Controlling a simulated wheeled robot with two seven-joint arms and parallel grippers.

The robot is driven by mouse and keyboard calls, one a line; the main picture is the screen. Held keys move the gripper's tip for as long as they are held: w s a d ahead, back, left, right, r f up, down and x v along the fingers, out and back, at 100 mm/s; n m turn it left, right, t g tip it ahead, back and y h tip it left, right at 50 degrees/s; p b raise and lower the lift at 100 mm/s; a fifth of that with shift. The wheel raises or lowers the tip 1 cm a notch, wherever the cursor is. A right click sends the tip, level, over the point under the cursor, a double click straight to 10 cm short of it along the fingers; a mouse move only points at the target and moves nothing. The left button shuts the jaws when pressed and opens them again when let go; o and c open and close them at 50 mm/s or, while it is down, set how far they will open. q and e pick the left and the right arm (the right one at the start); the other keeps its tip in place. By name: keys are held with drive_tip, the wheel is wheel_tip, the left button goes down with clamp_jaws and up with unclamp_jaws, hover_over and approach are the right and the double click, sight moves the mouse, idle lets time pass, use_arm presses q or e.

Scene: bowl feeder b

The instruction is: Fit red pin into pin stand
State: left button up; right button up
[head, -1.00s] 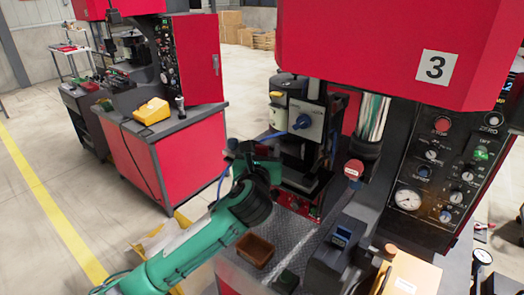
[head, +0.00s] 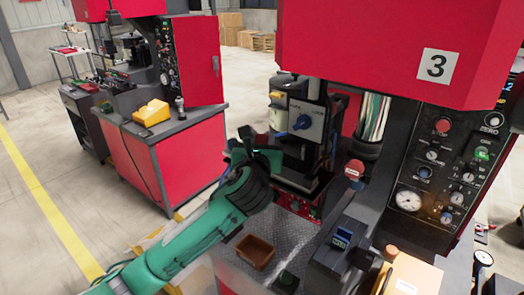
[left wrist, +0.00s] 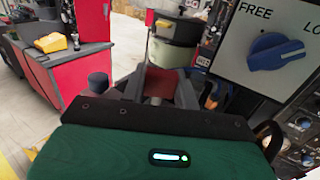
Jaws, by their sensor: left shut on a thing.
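My left gripper (head: 256,146) is raised in front of the press, left of the blue-knobbed panel. In the left wrist view its grey fingers (left wrist: 158,98) are shut on a red piece, which I take to be the red pin (left wrist: 158,84). Its lower end is hidden by the dark mounting plate. In the head view the pin is too small or hidden to make out. My right gripper is not in view.
The panel with the blue knob (head: 302,122) and a cream-and-black canister (head: 279,100) stand close to my gripper. A dark box with a blue display (head: 342,238) stands right of the worktop.

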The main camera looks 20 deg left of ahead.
sight(262, 135)
use_arm(q)
wheel_tip(262, 135, up, 17)
drive_tip(key=b, duration=0.2)
drive_tip(key=shift+f, duration=0.15)
idle(0.3)
